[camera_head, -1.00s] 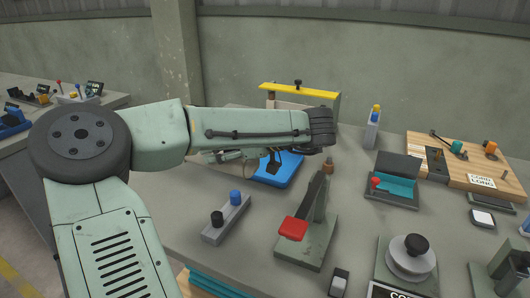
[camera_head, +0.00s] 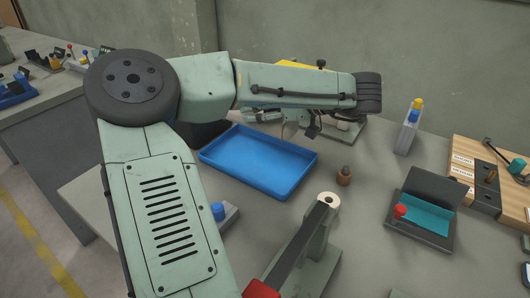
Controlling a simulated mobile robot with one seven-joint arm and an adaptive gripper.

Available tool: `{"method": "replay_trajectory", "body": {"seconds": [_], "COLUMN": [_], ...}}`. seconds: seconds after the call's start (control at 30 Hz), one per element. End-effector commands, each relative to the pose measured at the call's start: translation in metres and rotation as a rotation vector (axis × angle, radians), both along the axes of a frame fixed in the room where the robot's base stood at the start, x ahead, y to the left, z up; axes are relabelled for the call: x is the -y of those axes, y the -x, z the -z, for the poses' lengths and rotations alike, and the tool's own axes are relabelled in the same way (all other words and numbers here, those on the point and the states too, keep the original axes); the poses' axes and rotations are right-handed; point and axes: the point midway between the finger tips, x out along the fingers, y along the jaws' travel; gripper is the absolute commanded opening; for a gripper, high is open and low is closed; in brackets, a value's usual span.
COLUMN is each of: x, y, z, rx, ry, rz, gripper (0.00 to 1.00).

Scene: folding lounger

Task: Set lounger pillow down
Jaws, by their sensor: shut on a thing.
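My gripper (camera_head: 290,126) is partly hidden behind and below my own forearm, over the far edge of the blue tray. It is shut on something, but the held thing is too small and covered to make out. A small dark piece (camera_head: 313,131) shows just right of the fingers; I cannot tell if it is part of the gripper. A dark hinged piece with a teal pad (camera_head: 427,216) and a red knob stands at the right, its back panel raised, well apart from my gripper. It may be the lounger. I cannot single out a pillow.
The blue tray (camera_head: 258,163) is empty where visible. A small brown peg piece (camera_head: 344,176) stands right of it. A grey lever stand (camera_head: 312,245) is in front. A block with blue and yellow tops (camera_head: 410,126) and a wooden board (camera_head: 490,170) are at right.

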Motion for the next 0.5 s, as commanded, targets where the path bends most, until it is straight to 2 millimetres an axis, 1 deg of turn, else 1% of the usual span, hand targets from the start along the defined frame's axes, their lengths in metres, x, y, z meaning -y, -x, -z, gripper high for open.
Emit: {"method": "replay_trajectory", "body": {"seconds": [0.07, 0.13, 0.33, 0.5], "x": [0.0, 0.0, 0.0, 0.0], "y": [0.0, 0.0, 0.0, 0.0], "z": [0.003, 0.012, 0.049, 0.064], "rx": [-0.002, -0.003, -0.005, -0.002], "ry": [-0.001, -0.001, -0.001, 0.0], "rz": [0.001, 0.001, 0.002, 0.001], "gripper": [0.22, 0.22, 0.22, 0.22]}}
